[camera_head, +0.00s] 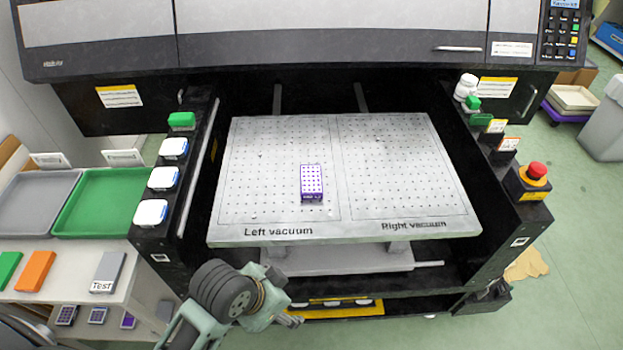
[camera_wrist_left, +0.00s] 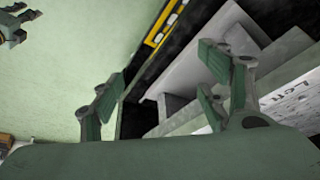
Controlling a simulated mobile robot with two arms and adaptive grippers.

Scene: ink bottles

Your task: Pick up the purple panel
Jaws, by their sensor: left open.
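The purple panel (camera_head: 311,183) is a small block with a pale, dotted top and a purple front edge. It lies on the perforated plate (camera_head: 400,180), inside the area marked "Left vacuum" and near the dividing line. My left gripper (camera_head: 292,319) is in front of the plate and below it, well apart from the panel. In the left wrist view my left gripper (camera_wrist_left: 160,82) has its fingers spread with nothing between them. The panel does not show there. A small part of what looks like my right gripper (camera_wrist_left: 17,26) shows at the upper left, too small to read.
Black side walls with buttons flank the plate, including a red emergency knob (camera_head: 536,171). A dark machine hood (camera_head: 330,35) overhangs the back. A green tray (camera_head: 105,203) and a grey tray (camera_head: 35,203) stand left. The plate around the panel is clear.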

